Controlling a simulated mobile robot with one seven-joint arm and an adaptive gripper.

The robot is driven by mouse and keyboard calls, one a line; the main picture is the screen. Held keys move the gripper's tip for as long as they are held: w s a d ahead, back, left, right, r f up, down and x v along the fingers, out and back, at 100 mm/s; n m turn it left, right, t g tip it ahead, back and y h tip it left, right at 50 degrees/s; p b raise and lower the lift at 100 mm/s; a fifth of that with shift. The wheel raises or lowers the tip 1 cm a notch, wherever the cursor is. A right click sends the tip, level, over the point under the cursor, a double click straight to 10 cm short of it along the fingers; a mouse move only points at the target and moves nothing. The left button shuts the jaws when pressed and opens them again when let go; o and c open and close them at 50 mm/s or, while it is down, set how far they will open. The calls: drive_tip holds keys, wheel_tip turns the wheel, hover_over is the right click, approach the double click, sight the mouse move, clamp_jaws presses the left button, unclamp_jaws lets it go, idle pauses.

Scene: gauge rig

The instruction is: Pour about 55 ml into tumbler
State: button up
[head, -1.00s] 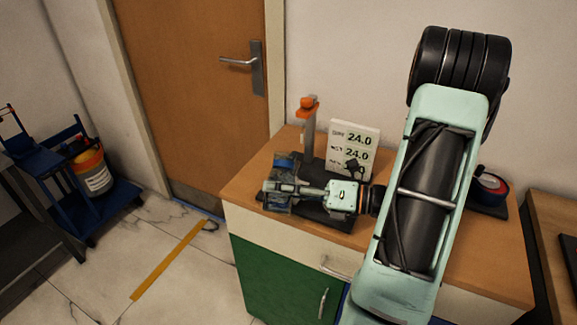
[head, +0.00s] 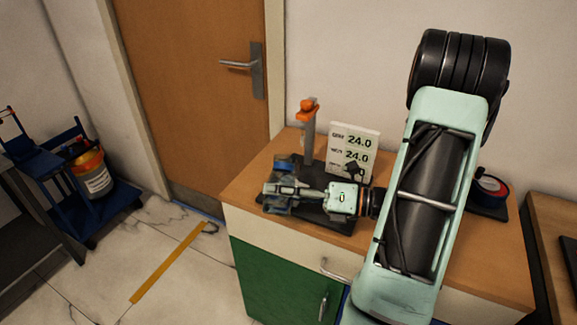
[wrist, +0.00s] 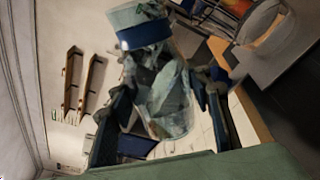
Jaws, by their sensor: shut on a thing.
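My gripper (head: 283,192) is over the left part of the wooden cabinet top and shut on a clear vessel (wrist: 168,98), which shows between the fingers in the wrist view. The vessel looks tilted; its liquid level cannot be made out. A clear thing with a blue band (wrist: 140,28) stands just beyond it in the wrist view. A blue patch (head: 284,162) shows behind my gripper in the head view. I cannot tell for certain which is the tumbler; my gripper hides much of that spot.
A grey post with an orange top (head: 308,130) rises behind my gripper from a black base (head: 335,217). A white display board (head: 353,150) reads 24.0 on two lines. A dark red-and-blue round thing (head: 490,189) sits at the right. A blue cart (head: 95,200) stands far left.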

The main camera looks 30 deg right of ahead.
drive_tip(key=shift+w+n, duration=0.1)
drive_tip(key=shift+n, duration=0.2)
idle(0.6)
drive_tip(key=shift+w+d+n+b, duration=0.1)
drive_tip(key=shift+d+n+b, duration=0.1)
drive_tip(key=shift+n+b, duration=0.7)
drive_tip(key=shift+s+a+n+b, duration=0.25)
drive_tip(key=shift+n+b, duration=0.1)
drive_tip(key=shift+n, duration=0.45)
drive_tip(key=shift+s+a+r+n+t, duration=0.1)
drive_tip(key=shift+r+n+t, duration=0.1)
drive_tip(key=shift+r+n, duration=0.3)
drive_tip(key=shift+s+a+r+n+t, duration=0.1)
drive_tip(key=shift+r+n+t, duration=0.1)
drive_tip(key=shift+r+n, duration=0.25)
drive_tip(key=shift+s+f+n+b, duration=0.1)
drive_tip(key=shift+f+n+b, duration=0.25)
drive_tip(key=shift+b, duration=0.25)
drive_tip(key=n+b, duration=0.2)
drive_tip(key=shift+s+a+f+n, duration=0.1)
drive_tip(key=shift+s+n, duration=0.05)
drive_tip(key=shift+n, duration=0.25)
